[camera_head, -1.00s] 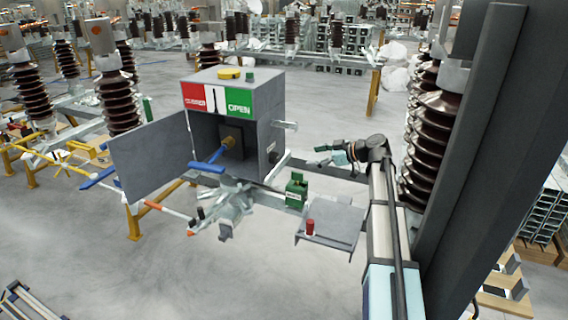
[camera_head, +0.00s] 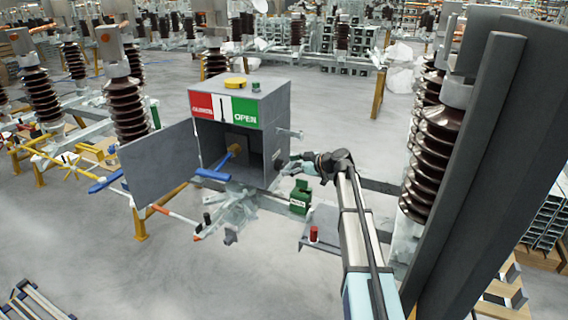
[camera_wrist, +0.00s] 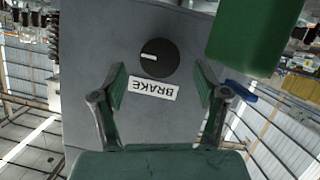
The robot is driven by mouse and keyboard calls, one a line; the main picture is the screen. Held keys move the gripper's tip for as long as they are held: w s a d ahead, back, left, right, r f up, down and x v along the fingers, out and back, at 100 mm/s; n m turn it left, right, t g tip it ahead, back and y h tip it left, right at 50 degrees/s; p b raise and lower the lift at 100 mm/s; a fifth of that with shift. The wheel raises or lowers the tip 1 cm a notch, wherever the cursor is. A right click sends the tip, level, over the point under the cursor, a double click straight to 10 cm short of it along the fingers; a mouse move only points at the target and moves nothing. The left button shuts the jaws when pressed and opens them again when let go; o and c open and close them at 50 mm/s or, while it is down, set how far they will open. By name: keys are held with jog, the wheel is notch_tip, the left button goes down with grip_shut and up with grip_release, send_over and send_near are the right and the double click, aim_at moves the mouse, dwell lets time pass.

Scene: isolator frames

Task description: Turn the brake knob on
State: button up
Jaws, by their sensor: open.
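The black round brake knob (camera_wrist: 158,58) sits on a grey panel in the wrist view, with a white pointer line turned to the left. A white "BRAKE" label (camera_wrist: 153,88) shows upside down just below it. My gripper (camera_wrist: 162,82) is open and empty; its two fingers flank the label, with the knob between and slightly beyond the tips. No contact with the knob is visible. In the head view my gripper (camera_head: 290,164) is at the right side wall of the grey cabinet (camera_head: 274,125). The knob cannot be made out there.
A green box (camera_head: 300,196) stands below my gripper; a large green block (camera_wrist: 242,35) fills the wrist view's upper right. The cabinet door (camera_head: 162,165) hangs open at left. A tray with a red cylinder (camera_head: 314,234) lies below.

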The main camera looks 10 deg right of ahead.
jog(key=shift+p+x, duration=0.3)
jog(key=shift+x, duration=1.2)
jog(key=c, duration=1.2)
jog(key=shift+o, duration=0.2)
